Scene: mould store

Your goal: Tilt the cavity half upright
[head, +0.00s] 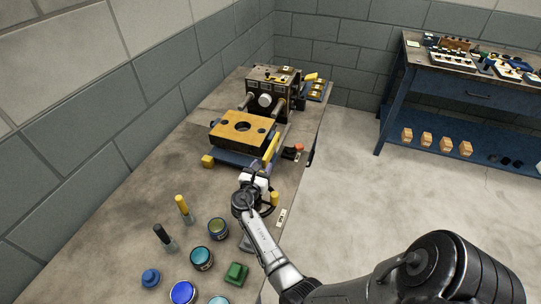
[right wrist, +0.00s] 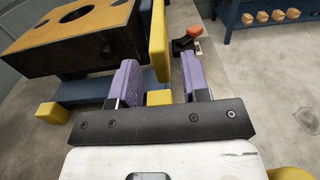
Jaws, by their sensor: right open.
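The cavity half appears to be the thick dark block with an orange-yellow top face and a round hole (head: 228,129). It lies flat, face up, on the blue bed of the bench machine, and its near corner fills the upper left of the right wrist view (right wrist: 50,58). A yellow upright bar (head: 270,148) stands at the block's right side. My right gripper (head: 262,172) is open just in front of the bar. In the right wrist view the bar (right wrist: 158,40) shows between the purple fingers (right wrist: 160,74); contact is not visible. My left gripper is out of view.
The machine's head (head: 262,92) stands behind the block. Red-topped switch (head: 299,147) is right of the bed. Yellow- and black-handled tools, several jars (head: 202,257) and a green block (head: 236,273) occupy the near bench. A blue workbench (head: 470,90) stands far right; open floor lies between.

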